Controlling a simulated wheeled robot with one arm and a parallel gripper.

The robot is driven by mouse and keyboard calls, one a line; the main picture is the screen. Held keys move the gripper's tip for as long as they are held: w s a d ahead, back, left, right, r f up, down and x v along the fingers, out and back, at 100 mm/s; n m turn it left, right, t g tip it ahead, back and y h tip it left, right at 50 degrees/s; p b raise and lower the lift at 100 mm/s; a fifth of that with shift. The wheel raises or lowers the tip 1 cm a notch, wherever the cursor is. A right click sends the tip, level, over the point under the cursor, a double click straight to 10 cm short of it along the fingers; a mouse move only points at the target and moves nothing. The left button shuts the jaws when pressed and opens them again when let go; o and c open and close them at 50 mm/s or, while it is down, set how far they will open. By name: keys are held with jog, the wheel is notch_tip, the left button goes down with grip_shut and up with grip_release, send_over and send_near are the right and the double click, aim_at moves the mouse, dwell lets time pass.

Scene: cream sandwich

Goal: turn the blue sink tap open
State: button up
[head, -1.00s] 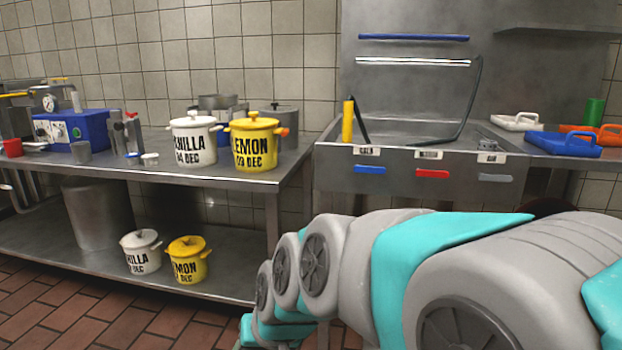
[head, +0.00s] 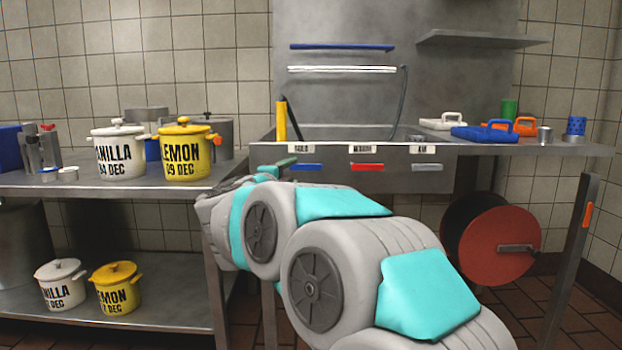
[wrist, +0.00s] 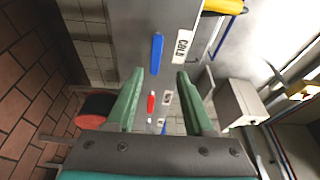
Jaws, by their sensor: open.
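The blue tap (head: 306,167) is a flat lever on the front of the steel sink (head: 262,152), below the left label. In the wrist view the blue tap (wrist: 157,54) appears beside a label reading COLD (wrist: 182,47). My gripper (wrist: 160,74) has green fingers spread apart with nothing held. The blue tap shows just beyond the gap between the fingertips, and I see no contact. In the head view a green finger of my gripper (head: 282,164) shows just left of the blue tap, and my arm hides the rest.
A red lever (head: 366,167) and a grey lever (head: 427,167) sit to the right on the same sink front. A yellow upright handle (head: 281,121) stands at the sink's left. White and yellow pots (head: 185,152) stand on the left table. A red hose reel (head: 500,245) is below right.

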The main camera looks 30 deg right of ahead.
aim_at(314, 167)
jog(key=shift+m+g+h, duration=0.3)
jog(key=shift+m+g, duration=0.3)
jog(key=shift+g, duration=0.1)
jog(key=x, duration=0.2)
jog(key=s+x, duration=0.1)
jog(key=x, duration=0.2)
jog(key=d+x, duration=0.1)
jog(key=x, duration=0.1)
jog(key=shift+d+f+b, duration=0.15)
jog(key=shift+f+b, duration=0.2)
jog(key=shift+b, duration=0.05)
jog(key=shift+w+d+r, duration=0.1)
jog(key=shift+w+d, duration=0.15)
jog(key=shift+d, duration=0.15)
grip_shut()
